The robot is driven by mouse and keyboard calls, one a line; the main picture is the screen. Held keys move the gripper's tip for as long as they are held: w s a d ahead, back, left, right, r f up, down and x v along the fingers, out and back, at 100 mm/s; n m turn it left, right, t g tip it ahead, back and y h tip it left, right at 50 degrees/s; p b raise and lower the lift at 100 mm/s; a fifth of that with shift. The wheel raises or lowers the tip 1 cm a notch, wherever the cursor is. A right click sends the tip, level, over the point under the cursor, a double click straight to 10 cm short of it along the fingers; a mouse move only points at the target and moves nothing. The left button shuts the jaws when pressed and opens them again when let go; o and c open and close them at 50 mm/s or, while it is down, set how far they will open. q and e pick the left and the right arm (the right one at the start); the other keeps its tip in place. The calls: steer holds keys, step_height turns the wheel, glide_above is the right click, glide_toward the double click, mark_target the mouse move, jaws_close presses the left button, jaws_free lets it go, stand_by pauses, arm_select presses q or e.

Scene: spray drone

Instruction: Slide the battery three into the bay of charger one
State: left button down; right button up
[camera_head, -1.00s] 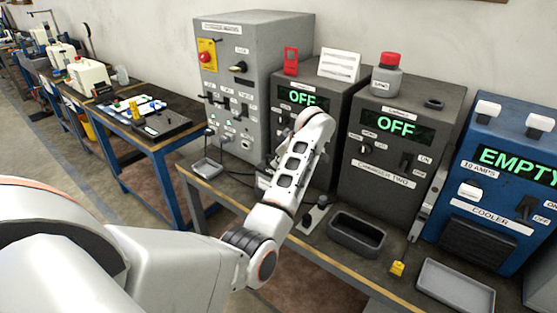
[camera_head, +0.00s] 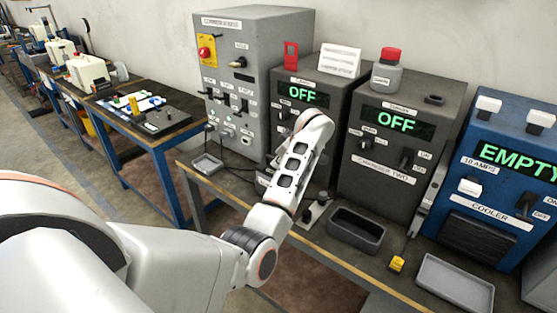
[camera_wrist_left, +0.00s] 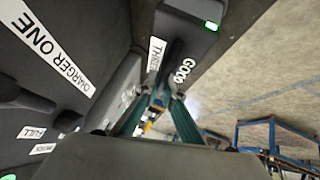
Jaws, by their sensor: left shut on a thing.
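Charger one (camera_head: 342,92) stands on the bench with its display reading OFF. My left arm reaches across its front in the head view and hides its lower front and my left gripper. In the left wrist view the gripper (camera_wrist_left: 157,96) is shut on battery three (camera_wrist_left: 187,36), a dark block labelled THREE and GOOD with a green light at one end. Charger one's labelled front (camera_wrist_left: 52,52) is close beside the battery. I cannot tell whether the battery is inside the bay; the bay opening is not clearly visible. My right gripper is not in view.
Charger two (camera_head: 398,160) and the blue cooler (camera_head: 500,170) stand to the right. A grey cabinet (camera_head: 245,50) is left of charger one. An open dark tray (camera_head: 356,230) and a grey tray (camera_head: 455,283) lie in front. A bottle (camera_head: 387,73) stands on charger two.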

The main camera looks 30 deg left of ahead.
arm_select(q)
steer(key=shift+w, duration=0.1)
steer(key=c, duration=2.1)
jaws_free()
steer(key=shift+f, duration=0.1)
